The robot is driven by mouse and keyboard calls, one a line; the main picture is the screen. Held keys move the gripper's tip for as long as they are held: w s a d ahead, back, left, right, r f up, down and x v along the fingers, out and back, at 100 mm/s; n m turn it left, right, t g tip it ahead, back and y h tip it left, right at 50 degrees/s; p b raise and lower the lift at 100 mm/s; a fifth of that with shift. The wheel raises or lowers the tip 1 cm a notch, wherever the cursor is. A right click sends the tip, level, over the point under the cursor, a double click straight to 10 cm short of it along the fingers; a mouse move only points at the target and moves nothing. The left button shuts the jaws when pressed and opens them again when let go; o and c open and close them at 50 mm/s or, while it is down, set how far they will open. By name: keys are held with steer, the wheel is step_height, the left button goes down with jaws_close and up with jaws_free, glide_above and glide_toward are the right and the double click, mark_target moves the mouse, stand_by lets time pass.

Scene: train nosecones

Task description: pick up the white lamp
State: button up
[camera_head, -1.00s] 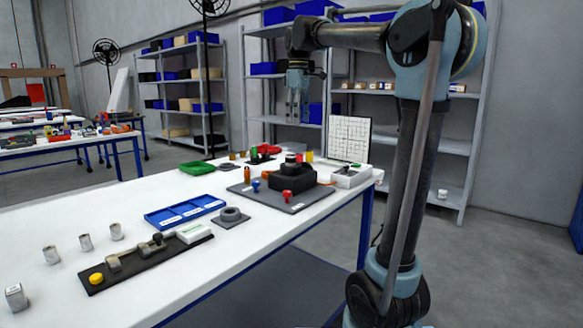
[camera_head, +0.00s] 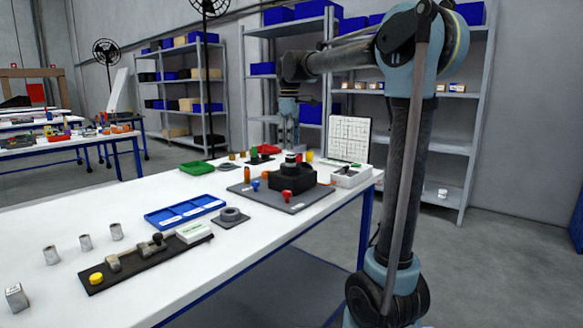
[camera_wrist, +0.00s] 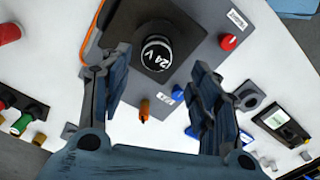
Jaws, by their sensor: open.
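A short cylinder with a black top marked 24 V and a pale rim (camera_wrist: 156,53) stands in the black block (camera_wrist: 183,25); it fits the white lamp best, though little of its side shows. In the head view the same cylinder (camera_head: 290,158) stands upright on the black block (camera_head: 292,179), on a grey plate (camera_head: 262,199). My gripper (camera_head: 289,128) points down above it. In the wrist view my gripper (camera_wrist: 160,72) is open and empty, its fingers either side of the view, with the cylinder between and beyond the fingertips, apparently not touched.
Red (camera_head: 286,195) and blue (camera_head: 256,185) knobs and an orange piece (camera_head: 247,174) stand close around the block. A white box (camera_head: 351,176) and an upright white panel (camera_head: 348,138) are to the right. A blue tray (camera_head: 184,211) lies left on the white table.

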mark_target(291, 155)
steer(key=shift+w+d+f, duration=0.1)
steer(key=shift+w+f, duration=0.05)
steer(key=shift+f, duration=1.45)
steer(key=shift+w+d+f, duration=0.1)
steer(key=shift+f, duration=1.5)
steer(key=c, duration=1.2)
